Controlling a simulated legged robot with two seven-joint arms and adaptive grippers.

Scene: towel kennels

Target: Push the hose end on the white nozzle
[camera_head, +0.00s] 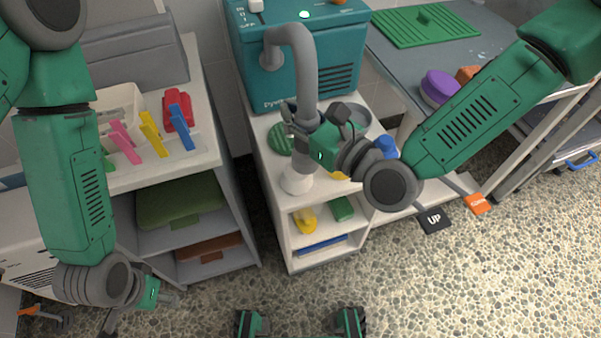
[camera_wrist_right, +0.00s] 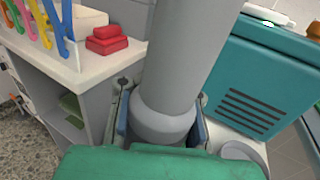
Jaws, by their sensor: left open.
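The grey hose (camera_head: 304,75) rises from the teal dryer box (camera_head: 345,40), bends over and hangs straight down in front of it. My right gripper (camera_head: 303,122) is shut on the hose near its lower end. The wrist view also shows the hose (camera_wrist_right: 185,50), with a thicker grey collar (camera_wrist_right: 163,122) between the fingers. The white nozzle (camera_head: 297,182) stands on the white cart's top, right below the hose end. Whether the end touches or covers the nozzle's top cannot be told. My left gripper (camera_head: 145,308) is open and empty, low at the left over the floor.
The white cart (camera_head: 282,225) has shelves with yellow, green and blue items. A grey shelf unit (camera_head: 205,130) at left carries coloured clips (camera_head: 150,133) and a red block (camera_head: 178,110). A table (camera_head: 400,50) at right holds a green mat (camera_head: 425,25) and purple brush (camera_head: 438,88).

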